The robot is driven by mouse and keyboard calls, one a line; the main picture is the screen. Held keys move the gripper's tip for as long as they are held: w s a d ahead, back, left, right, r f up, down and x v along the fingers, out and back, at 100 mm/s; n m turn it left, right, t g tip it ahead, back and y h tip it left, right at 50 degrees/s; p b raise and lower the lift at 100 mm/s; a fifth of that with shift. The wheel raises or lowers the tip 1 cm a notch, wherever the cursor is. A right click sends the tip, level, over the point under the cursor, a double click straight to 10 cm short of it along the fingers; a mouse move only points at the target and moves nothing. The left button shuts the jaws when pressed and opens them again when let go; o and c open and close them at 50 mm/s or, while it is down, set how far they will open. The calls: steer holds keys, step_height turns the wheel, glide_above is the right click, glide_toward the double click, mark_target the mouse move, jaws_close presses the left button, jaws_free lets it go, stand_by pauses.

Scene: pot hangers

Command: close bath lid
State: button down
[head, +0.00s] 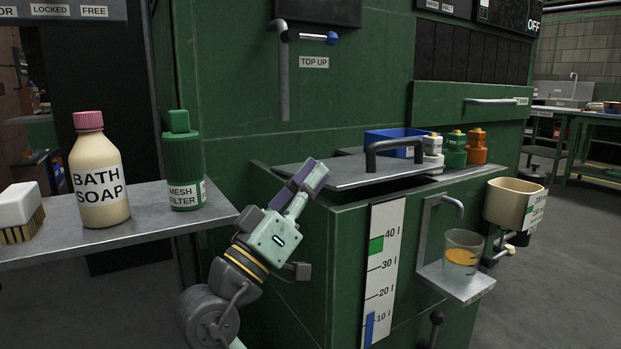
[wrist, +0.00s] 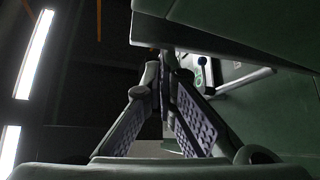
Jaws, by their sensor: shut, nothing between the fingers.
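The bath lid is a flat grey metal plate (head: 330,172) with a dark arched handle (head: 395,146), on top of the green bath tank (head: 330,225). A dark gap shows under its front right edge, so it does not lie flush there. My gripper (head: 312,176) is at the lid's front left edge in the head view, with its fingers pointing up and right. Its fingers are shut and empty. I cannot tell whether they touch the lid. In the wrist view the fingertips (wrist: 168,62) meet beside a slanting slab edge (wrist: 225,42), which I cannot identify surely.
A shelf (head: 150,222) at left holds a bath soap bottle (head: 101,180), a green mesh filter bottle (head: 182,165) and a brush (head: 20,212). A blue bin (head: 385,140) and several small bottles stand behind the lid. A tap and a glass (head: 462,254) are on the tank's right.

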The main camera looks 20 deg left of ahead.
steer(key=shift+f, duration=0.15)
stand_by(0.4)
step_height(320, 180, up, 10)
steer(key=w+d+r+m+g+p, duration=0.3)
steer(key=w+d+r+g+p, duration=0.15)
steer(key=p, duration=0.45)
steer(key=m+g+y+p, duration=0.4)
steer(key=g+p, duration=0.8)
steer(key=p, duration=1.4)
glide_above(427, 169)
steer(key=shift+m+h, duration=0.4)
step_height(427, 169, down, 8)
steer(key=shift+a+r, duration=0.15)
steer(key=shift+r, duration=0.05)
step_height(427, 169, down, 4)
steer(key=shift+f+p, duration=0.1)
steer(key=shift+p, duration=0.45)
